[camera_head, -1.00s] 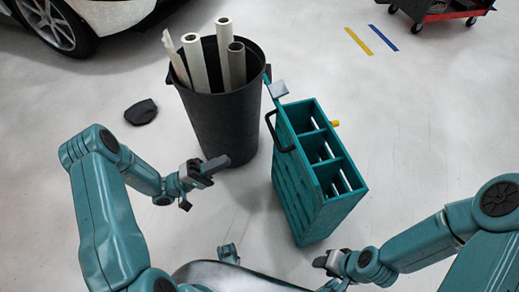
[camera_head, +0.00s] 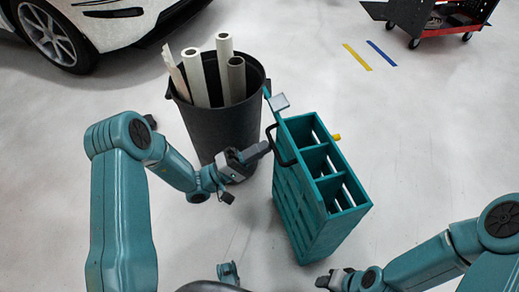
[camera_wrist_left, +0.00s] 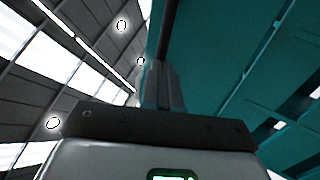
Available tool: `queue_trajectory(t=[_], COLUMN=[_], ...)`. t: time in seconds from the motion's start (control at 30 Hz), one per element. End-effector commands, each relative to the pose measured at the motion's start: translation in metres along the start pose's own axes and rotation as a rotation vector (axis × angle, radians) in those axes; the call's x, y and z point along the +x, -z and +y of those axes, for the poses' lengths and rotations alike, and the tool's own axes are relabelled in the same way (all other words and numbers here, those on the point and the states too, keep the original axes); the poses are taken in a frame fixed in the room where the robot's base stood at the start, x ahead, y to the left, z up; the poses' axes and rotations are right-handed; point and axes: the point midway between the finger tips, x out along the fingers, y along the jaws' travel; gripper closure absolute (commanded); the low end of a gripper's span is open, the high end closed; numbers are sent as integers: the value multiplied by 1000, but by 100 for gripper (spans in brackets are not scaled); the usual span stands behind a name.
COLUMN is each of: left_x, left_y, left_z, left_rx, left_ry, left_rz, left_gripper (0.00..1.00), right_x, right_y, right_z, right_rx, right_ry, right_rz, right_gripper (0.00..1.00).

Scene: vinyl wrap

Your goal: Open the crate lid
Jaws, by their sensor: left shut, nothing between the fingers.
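The teal crate (camera_head: 302,208) stands on the floor right of centre in the head view. Its top shows open compartments, with no lid lying across them. A black handle (camera_head: 282,150) loops from the left side. My left gripper (camera_head: 262,149) is shut and empty, its tip close beside the handle; contact is unclear. In the left wrist view, its fingers (camera_wrist_left: 160,86) are beside a large teal surface (camera_wrist_left: 235,55). My right gripper (camera_head: 326,280) is low, near the crate's front; its jaws are unclear.
A dark bin (camera_head: 222,125) with several upright rolls stands just left of the crate, behind my left gripper. A car (camera_head: 90,30) is at the upper left, and a red cart (camera_head: 440,24) at the upper right. The floor right of the crate is clear.

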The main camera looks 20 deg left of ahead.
Motion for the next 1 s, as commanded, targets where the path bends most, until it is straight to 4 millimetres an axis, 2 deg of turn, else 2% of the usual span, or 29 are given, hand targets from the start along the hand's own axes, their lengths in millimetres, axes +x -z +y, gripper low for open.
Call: queue_trajectory(t=[0.33,0.5,0.7,1.0], left_x=[2,18,32,31], left_y=[1,1,1,1], left_z=[2,15,14,10], left_rx=[0,1,-1,-3], left_ry=[4,96,222,243], left_rz=[0,-1,-2,0], left_gripper=[100,100,100,100], right_x=[-2,-26,-44,-43], right_y=[0,-4,-6,-6], right_z=[-1,-12,-20,-19], right_rx=[0,-12,-15,-14], right_ry=[0,1,2,2], right_rz=[0,-10,-13,-14], right_gripper=[57,57,57,57])
